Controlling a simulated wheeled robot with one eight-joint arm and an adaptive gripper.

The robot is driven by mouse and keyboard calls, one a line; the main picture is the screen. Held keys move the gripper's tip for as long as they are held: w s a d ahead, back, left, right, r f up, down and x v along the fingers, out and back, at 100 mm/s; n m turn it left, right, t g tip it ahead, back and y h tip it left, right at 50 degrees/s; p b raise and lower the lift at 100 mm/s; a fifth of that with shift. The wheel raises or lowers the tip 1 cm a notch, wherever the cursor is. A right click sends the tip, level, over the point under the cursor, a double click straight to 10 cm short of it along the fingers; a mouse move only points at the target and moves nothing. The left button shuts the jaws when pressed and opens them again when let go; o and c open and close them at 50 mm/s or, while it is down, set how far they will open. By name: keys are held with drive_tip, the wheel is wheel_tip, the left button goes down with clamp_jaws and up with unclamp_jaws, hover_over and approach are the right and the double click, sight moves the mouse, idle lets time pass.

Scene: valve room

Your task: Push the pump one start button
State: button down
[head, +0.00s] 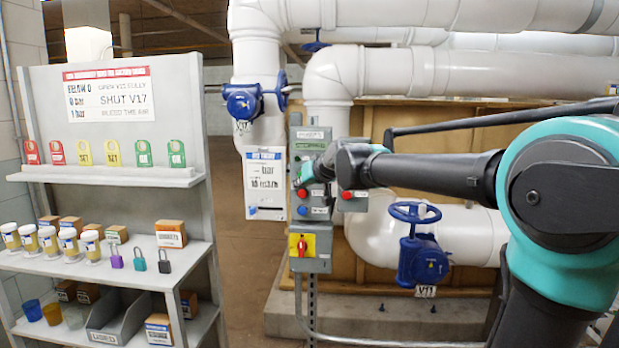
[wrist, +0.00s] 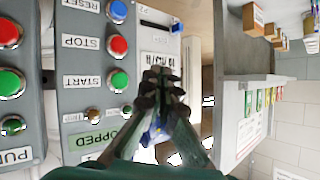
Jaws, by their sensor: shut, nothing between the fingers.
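A grey control panel (head: 312,165) stands on a post in the head view. In the wrist view it appears upside down, with a green START button (wrist: 119,79), a red STOP button (wrist: 118,46) and a blue RESET button (wrist: 118,12). Its display (wrist: 113,137) ends in "OPPED". A second panel at the left of the wrist view has a green button (wrist: 12,83), a red button (wrist: 9,32) and a partly visible "PU" label. My gripper (wrist: 158,76) is shut and empty, its tips beside START in the picture, apart from it. In the head view my gripper (head: 301,177) hides START.
White pipes with blue valves (head: 419,255) lie behind and right. A shelf (head: 110,175) with tags, padlocks and jars stands at left.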

drive_tip(key=shift+w, duration=0.1)
drive_tip(key=w, duration=0.8)
drive_tip(key=shift+w+d, duration=0.15)
drive_tip(key=shift+w, duration=0.15)
drive_tip(key=shift+w, duration=0.1)
idle(1.4)
drive_tip(key=shift+w, duration=0.35)
drive_tip(key=shift+w, duration=0.45)
idle(0.7)
drive_tip(key=shift+s, duration=0.9)
drive_tip(key=shift+s, duration=2.5)
